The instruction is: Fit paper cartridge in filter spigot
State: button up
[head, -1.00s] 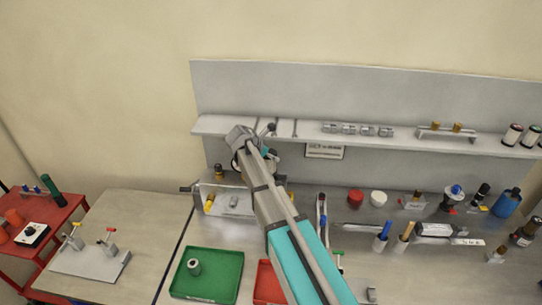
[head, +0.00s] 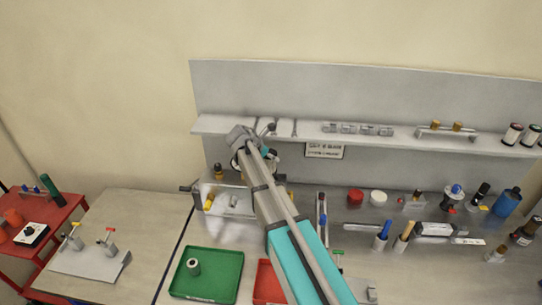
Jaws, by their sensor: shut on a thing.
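My arm reaches over the bench in the head view, and its bent far end is in front of the shelf. My gripper's fingers and anything in them are hidden behind the arm. A pale hollow cylinder (head: 193,267), which may be a paper cartridge, stands upright in the green tray (head: 229,288). A low metal fixture (head: 223,211) with a yellow part (head: 209,202) sits on the bench left of my arm, partly covered by it. I cannot tell which part is the filter spigot.
A red tray (head: 264,284) is partly behind my arm. A shelf (head: 375,142) with fittings runs along the back panel. Bottles, caps and tools crowd the bench on the right, including a blue bottle (head: 507,202). A plate with two valves (head: 88,264) lies at left.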

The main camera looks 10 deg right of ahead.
jog(key=shift+f+b, duration=1.85)
jog(key=shift+f, duration=0.1)
dwell(0.5)
jog(key=o, duration=1)
jog(key=shift+r, duration=0.2)
notch_tip(320, 180, up, 10)
jog(key=p, duration=1)
jog(key=shift+f, duration=0.2)
